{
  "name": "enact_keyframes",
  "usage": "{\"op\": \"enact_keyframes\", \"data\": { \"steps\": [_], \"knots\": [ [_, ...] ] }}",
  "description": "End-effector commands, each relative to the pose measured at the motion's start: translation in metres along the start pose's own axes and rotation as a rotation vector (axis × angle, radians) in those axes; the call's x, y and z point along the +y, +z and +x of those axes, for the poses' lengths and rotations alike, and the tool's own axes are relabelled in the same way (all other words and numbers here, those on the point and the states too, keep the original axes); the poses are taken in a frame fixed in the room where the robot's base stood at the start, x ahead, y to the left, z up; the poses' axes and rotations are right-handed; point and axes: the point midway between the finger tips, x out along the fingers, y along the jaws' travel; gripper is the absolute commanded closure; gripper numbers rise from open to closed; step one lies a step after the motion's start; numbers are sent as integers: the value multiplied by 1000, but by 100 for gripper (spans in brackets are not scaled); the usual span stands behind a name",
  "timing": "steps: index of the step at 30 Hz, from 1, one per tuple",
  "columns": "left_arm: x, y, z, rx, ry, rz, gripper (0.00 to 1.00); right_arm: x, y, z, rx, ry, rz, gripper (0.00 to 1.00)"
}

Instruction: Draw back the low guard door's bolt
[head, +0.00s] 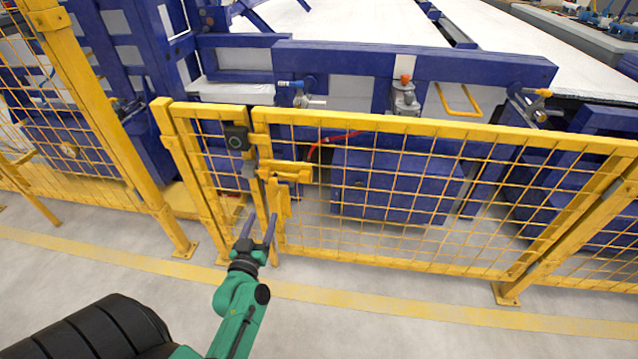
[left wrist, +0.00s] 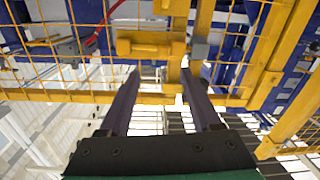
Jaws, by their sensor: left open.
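The low guard door (head: 400,190) is a yellow frame with wire mesh and looks shut against its post. Its yellow bolt (head: 285,170) lies level near the top left of the door, with a yellow handle (head: 278,203) hanging down. In the left wrist view the bolt (left wrist: 150,45) is ahead, above the fingertips. My left gripper (head: 262,217) is open and empty, just below the bolt and close to the lower end of the handle. In the left wrist view its fingers (left wrist: 160,72) point at the bolt area; I cannot tell whether they touch the handle. My right gripper is out of view.
Taller yellow mesh fencing (head: 100,110) stands at the left. Blue machinery (head: 395,185) stands behind the door. The floor in front, with a yellow line (head: 400,308), is clear.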

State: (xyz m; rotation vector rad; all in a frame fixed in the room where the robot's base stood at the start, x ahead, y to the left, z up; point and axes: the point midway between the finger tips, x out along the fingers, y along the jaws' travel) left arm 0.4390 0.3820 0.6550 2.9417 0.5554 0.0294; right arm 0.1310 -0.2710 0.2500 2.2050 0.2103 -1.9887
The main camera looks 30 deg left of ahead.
Motion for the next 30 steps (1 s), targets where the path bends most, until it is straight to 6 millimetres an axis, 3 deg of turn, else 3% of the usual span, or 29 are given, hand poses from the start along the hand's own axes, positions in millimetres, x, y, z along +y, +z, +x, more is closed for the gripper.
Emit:
{"op": "enact_keyframes", "data": {
  "steps": [5,9,12,15,18,22,29,30],
  "knots": [
    [1,-4,27,6,1,-2,35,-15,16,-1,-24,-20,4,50],
    [1,-3,65,5,2,-3,35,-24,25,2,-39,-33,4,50],
    [2,-3,92,4,2,-2,35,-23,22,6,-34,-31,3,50],
    [2,-2,117,3,2,-1,35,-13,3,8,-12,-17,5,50],
    [1,-1,134,1,3,0,35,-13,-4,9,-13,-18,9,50],
    [1,-2,144,0,2,-1,35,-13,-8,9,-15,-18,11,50],
    [2,-2,145,-1,3,0,35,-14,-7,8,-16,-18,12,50],
    [2,-2,144,-1,3,0,51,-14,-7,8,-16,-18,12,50]
  ]
}}
